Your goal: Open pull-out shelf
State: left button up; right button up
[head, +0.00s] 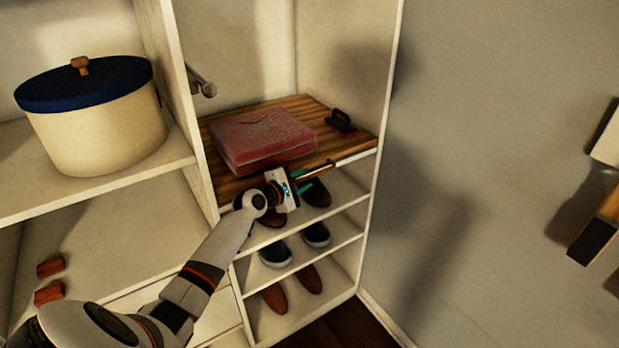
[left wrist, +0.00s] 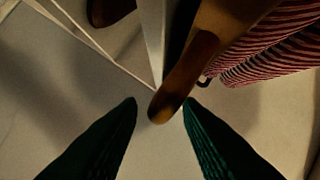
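The pull-out shelf (head: 225,185) is a wooden board in the narrow closet bay, with a folded red cloth (head: 262,140) and a dark brush-like item (head: 340,121) on it. A brass-coloured bar handle (head: 319,171) runs along its front edge. My left gripper (head: 301,181) is at this front edge, by the handle. In the left wrist view its green fingers (left wrist: 161,104) are apart, with the rounded end of a brown bar (left wrist: 185,80), apparently the handle, between or just beyond the tips. Contact cannot be told. My right gripper is not in view.
Shoe shelves (head: 330,238) with several shoes lie below. A cream box with a blue lid (head: 95,125) stands on the left shelf. The closet's side panel (head: 380,130) borders the bay on the right, with a bare wall (head: 480,130) beyond.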

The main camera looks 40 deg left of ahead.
pick_arm(q)
jog(key=shift+x, duration=1.5)
grip_shut()
